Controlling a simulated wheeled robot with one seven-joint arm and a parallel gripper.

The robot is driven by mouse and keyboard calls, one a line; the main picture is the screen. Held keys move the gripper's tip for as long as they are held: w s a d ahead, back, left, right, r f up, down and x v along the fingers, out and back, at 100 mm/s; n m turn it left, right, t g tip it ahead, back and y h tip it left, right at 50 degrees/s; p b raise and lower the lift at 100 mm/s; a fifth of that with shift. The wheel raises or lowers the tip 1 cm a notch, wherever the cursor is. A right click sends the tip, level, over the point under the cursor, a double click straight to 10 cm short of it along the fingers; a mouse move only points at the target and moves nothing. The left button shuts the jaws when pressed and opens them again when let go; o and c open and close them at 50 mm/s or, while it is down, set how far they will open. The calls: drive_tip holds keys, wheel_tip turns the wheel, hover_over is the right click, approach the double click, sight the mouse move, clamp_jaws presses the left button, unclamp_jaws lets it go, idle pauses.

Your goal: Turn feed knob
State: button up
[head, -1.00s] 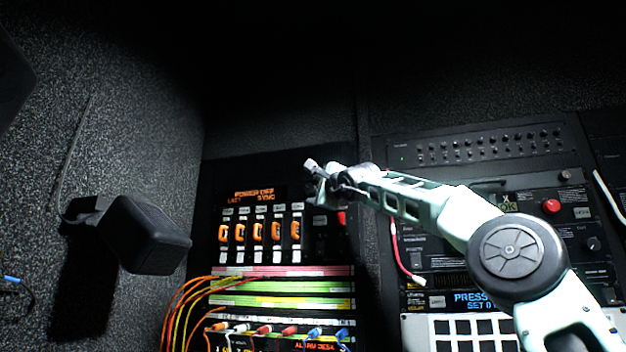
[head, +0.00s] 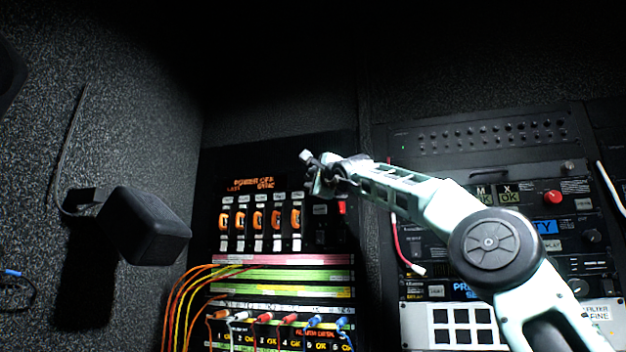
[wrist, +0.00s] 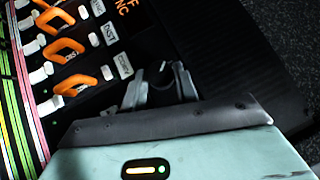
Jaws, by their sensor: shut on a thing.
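The fingers are shut on the knob. In the head view the knob is hidden behind my gripper and wrist.
An orange-lettered display (head: 252,184) sits above the switches. A red rocker (head: 342,208) is just below my wrist. Orange and yellow cables (head: 180,300) hang at the lower left. A black box (head: 145,228) juts from the left wall.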

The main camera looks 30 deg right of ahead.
drive_tip(key=shift+f, duration=0.15)
drive_tip(key=b, duration=0.1)
drive_tip(key=m+t+b, duration=0.1)
drive_tip(key=b, duration=0.1)
drive_tip(key=shift+a+f+m+h, duration=0.1)
drive_tip(key=shift+f+m+h, duration=0.2)
drive_tip(key=shift+h, duration=0.1)
drive_tip(key=shift+w+f+m+t+h+b, duration=0.1)
drive_tip(key=shift+m+t+h+b, duration=0.35)
drive_tip(key=shift+m+b, duration=0.6)
drive_tip(key=shift+w+m+t+h+b, duration=0.1)
drive_tip(key=shift+m+t+h+b, duration=0.45)
drive_tip(key=shift+m+h+b, duration=0.45)
drive_tip(key=shift+r+m+t+h, duration=0.15)
drive_tip(key=shift+m+h, duration=0.35)
drive_tip(key=shift+m, duration=0.3)
drive_tip(key=shift+r+m+t+h, duration=0.15)
drive_tip(key=shift+m+h, duration=0.3)
drive_tip(key=shift+m, duration=0.3)
drive_tip(key=shift+a+f, duration=0.1)
drive_tip(key=o, duration=1)
